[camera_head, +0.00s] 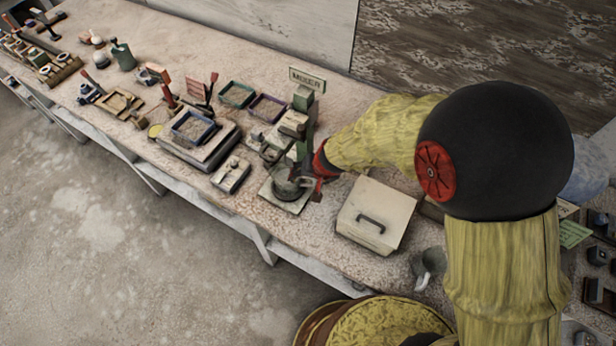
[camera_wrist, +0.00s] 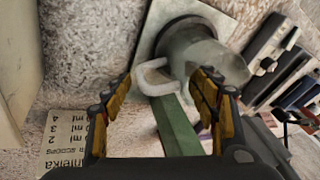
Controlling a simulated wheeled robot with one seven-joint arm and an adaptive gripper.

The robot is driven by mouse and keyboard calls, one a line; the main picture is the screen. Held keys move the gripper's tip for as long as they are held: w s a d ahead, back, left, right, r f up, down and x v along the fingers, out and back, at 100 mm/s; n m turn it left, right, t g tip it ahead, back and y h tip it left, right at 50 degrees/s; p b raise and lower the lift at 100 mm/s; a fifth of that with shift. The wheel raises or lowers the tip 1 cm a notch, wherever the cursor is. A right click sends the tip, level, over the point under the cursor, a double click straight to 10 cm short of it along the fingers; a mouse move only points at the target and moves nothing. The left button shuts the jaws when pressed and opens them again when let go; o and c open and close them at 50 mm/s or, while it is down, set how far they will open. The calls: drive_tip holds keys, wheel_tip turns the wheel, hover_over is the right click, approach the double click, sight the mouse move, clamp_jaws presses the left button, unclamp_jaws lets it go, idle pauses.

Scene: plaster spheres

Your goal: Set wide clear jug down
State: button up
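The wide clear jug (camera_head: 286,187), greyish and see-through, stands on a pale square plate (camera_head: 296,206) below the green stand with a sign. In the wrist view the jug (camera_wrist: 205,62) is at the top, on the plate (camera_wrist: 150,38), with its pale C-shaped handle (camera_wrist: 146,80) pointing toward me. My gripper (camera_head: 312,182) is just right of the jug. In the wrist view my gripper (camera_wrist: 163,88) has its fingers wide apart, with the handle in front of the gap between them. I see no finger closed on it. Contact cannot be told.
A pale box with a dark handle (camera_head: 376,214) stands right of the plate, close to my arm. A grey mug-like vessel (camera_head: 428,266) is nearer the front edge. A tray on a block (camera_head: 192,129) and a small pale block (camera_head: 231,174) are to the left.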

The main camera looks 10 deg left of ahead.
drive_tip(key=shift+o, duration=1)
drive_tip(key=shift+r, duration=0.15)
drive_tip(key=shift+r+p, duration=0.3)
drive_tip(key=shift+r, duration=0.05)
drive_tip(key=s+d+r+t+p, duration=0.1)
drive_tip(key=s+d+r, duration=0.1)
drive_tip(key=d+r, duration=0.55)
drive_tip(key=s+d+r+p, duration=0.2)
drive_tip(key=d+r, duration=0.2)
drive_tip(key=r, duration=0.6)
drive_tip(key=s+d+r+t+p, duration=0.1)
drive_tip(key=s+d+r, duration=0.1)
drive_tip(key=d+r, duration=0.55)
drive_tip(key=s+d+r+m+h, duration=0.1)
drive_tip(key=s+d+r+h, duration=0.2)
drive_tip(key=s+d+r, duration=0.5)
drive_tip(key=s+d, duration=0.2)
drive_tip(key=d, duration=0.2)
drive_tip(key=shift+s+r+t+h, duration=0.3)
drive_tip(key=shift+r+t, duration=0.1)
